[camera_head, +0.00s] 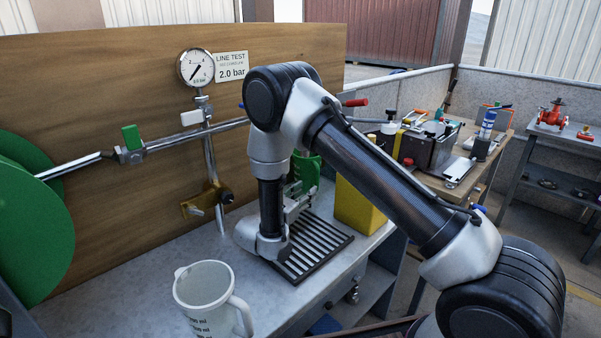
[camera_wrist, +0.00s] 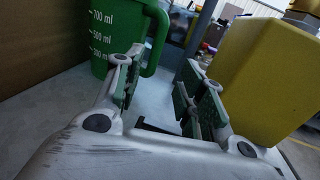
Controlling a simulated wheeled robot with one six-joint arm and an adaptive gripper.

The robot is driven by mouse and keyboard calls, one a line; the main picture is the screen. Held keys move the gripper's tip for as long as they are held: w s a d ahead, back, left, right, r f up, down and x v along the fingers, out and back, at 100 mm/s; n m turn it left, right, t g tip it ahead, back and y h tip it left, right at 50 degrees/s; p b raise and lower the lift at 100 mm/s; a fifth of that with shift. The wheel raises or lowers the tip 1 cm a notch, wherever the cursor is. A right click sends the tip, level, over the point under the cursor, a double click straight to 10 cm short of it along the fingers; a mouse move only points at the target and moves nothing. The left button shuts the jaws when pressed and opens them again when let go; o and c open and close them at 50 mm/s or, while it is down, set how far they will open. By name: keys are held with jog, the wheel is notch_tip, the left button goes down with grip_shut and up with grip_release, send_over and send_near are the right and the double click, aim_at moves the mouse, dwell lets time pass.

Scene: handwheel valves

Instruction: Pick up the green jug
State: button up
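The green jug (camera_head: 306,172) stands on the bench behind my arm, which hides part of it in the head view. In the wrist view the green jug (camera_wrist: 115,35) is at the upper left, with white volume marks and its handle on the right side. My gripper (camera_head: 298,203) is low over the bench near the jug. In the wrist view my gripper (camera_wrist: 162,92) has its two fingers apart with nothing between the pads. The jug's handle is ahead of the gap, nearer the left finger. I cannot tell whether that finger touches the jug.
A yellow container (camera_head: 358,208) stands close to the right of my gripper. A black slatted grate (camera_head: 312,256) lies on the bench below. A white measuring jug (camera_head: 205,290) stands at the front left. A wooden panel (camera_head: 110,80) with pipe and gauge is behind.

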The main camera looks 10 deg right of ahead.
aim_at(316, 181)
jog(key=shift+w, duration=0.25)
jog(key=shift+w+d, duration=0.15)
jog(key=shift+w, duration=0.1)
jog(key=x, duration=0.7)
jog(key=shift+w, duration=0.15)
grip_shut()
